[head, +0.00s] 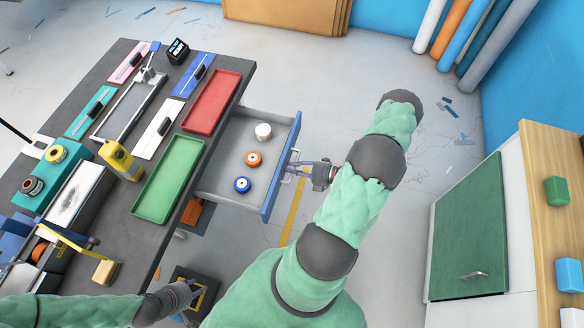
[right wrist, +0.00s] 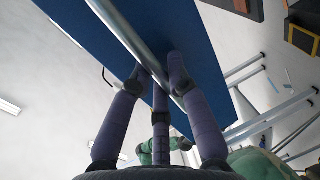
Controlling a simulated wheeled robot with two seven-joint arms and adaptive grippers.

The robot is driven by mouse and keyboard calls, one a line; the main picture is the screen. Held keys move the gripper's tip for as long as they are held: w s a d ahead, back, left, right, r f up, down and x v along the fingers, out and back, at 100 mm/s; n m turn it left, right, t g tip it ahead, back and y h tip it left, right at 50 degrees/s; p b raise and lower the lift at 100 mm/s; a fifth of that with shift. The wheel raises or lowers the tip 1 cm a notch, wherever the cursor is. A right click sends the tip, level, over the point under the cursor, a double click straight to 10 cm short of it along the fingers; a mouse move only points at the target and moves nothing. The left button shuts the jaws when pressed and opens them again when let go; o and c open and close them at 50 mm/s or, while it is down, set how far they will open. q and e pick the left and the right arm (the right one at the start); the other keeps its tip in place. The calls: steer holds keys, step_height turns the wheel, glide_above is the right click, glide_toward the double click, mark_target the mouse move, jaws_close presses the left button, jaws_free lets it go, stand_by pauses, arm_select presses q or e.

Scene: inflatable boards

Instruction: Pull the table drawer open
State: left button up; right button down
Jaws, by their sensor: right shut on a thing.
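The table drawer (head: 225,165) is pulled out from the right side of the dark table (head: 165,225), with its grey inside showing. Its blue front (head: 272,190) faces right. My right gripper (head: 301,166) is at that front, shut on the metal handle bar (right wrist: 122,31). In the right wrist view, my right gripper's fingers (right wrist: 157,80) close around the bar against the blue front (right wrist: 195,35). My left gripper (head: 192,291) is low by the table's front edge, away from the drawer. Its fingers are too small to read.
The drawer holds a white roll (head: 263,131), an orange roll (head: 253,159) and a blue roll (head: 242,184). A red tray (head: 212,101) and a green tray (head: 168,180) lie on the table beside it. A cabinet (head: 470,230) stands at right; floor lies between.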

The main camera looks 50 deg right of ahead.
steer(key=c, duration=1.4)
jaws_free()
steer(key=v, duration=1.2)
steer(key=shift+f, duration=0.1)
